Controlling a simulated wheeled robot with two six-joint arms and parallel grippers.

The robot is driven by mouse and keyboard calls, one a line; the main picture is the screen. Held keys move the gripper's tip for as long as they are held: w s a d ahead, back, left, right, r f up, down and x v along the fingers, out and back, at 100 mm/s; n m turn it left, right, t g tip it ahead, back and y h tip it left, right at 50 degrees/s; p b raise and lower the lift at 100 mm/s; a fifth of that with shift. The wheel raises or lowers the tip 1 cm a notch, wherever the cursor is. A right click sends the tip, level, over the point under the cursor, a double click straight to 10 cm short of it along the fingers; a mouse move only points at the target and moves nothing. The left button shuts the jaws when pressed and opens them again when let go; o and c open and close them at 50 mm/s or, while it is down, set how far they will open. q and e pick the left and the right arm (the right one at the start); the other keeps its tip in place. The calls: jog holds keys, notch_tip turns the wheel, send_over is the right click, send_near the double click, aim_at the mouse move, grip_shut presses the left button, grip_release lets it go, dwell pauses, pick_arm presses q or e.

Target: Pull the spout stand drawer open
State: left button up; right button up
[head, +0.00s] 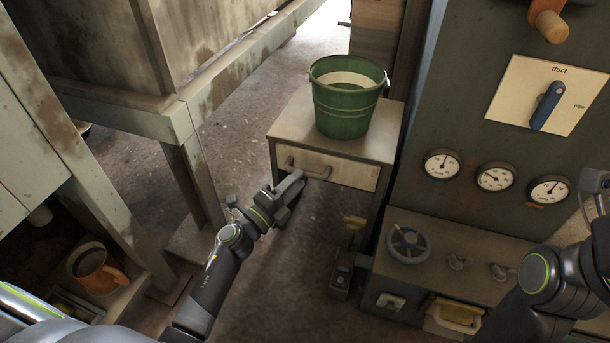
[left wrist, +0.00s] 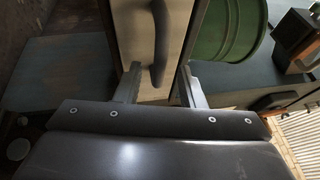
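The spout stand (head: 301,128) is a small cabinet at the centre of the head view, with a pale drawer front (head: 343,174) near its top. The drawer looks shut. A dark curved handle (head: 309,170) is on the drawer front; it also shows in the left wrist view (left wrist: 160,45). My left gripper (head: 296,182) is at the handle. In the left wrist view its two fingers are apart, one on each side of the handle, with gaps visible. My right gripper (head: 597,184) is only partly in view at the right edge, and its fingers are unclear.
A green bucket (head: 346,98) stands on top of the stand. A panel with gauges (head: 494,178) and a blue duct lever (head: 547,105) rises at the right. A pedal-like device (head: 346,262) stands on the floor in front. An orange mug (head: 97,270) is at the lower left.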

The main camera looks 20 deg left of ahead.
pick_arm(q)
jog(key=shift+x, duration=1.95)
jog(key=shift+c, duration=0.3)
grip_shut()
